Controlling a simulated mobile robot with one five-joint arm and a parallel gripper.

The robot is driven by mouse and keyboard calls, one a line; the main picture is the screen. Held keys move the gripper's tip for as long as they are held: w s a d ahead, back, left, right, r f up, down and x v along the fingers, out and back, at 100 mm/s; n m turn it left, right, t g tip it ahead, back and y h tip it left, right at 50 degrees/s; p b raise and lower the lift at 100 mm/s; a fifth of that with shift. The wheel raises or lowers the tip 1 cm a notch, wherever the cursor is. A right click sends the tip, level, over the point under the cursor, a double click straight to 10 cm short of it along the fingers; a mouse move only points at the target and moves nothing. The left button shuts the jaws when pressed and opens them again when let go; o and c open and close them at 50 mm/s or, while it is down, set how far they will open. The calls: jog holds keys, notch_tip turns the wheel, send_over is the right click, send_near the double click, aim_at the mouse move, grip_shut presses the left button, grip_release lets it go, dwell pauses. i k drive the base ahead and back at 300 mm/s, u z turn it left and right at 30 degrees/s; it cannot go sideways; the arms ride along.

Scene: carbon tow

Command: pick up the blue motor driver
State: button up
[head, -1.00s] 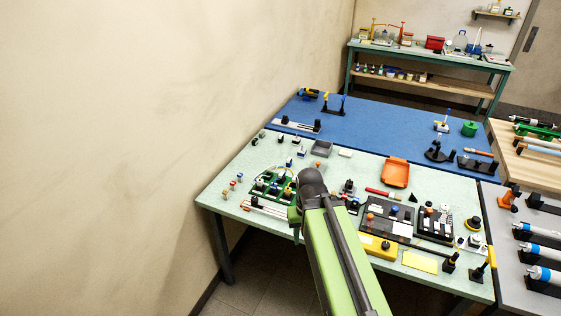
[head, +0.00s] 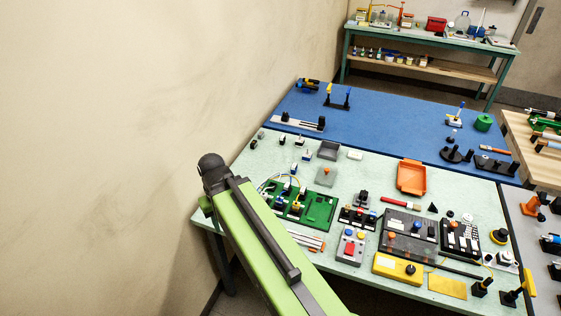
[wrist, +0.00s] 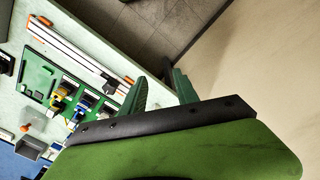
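A green circuit board (head: 318,210) lies on the pale green table, left of the middle, partly hidden behind my arm. It carries several small modules. In the wrist view the board (wrist: 40,76) is at the left, with a blue module (wrist: 87,101) beside a yellow one (wrist: 65,90). The blue one may be the motor driver; its markings are too small to read. My gripper (wrist: 160,88) has its two green fingers apart with nothing between them. It is to the side of the board, over the table's edge and the floor. In the head view my gripper is mostly hidden by my arm.
Metal rails (wrist: 75,50) lie between the board and the table edge. A red-buttoned grey box (head: 350,247), a yellow box (head: 397,268) and an orange tray (head: 411,177) stand to the right. The wall (head: 130,150) is close on the left.

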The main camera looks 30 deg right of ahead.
aim_at(293, 167)
jog(key=i, duration=1.1)
jog(key=z, duration=0.05)
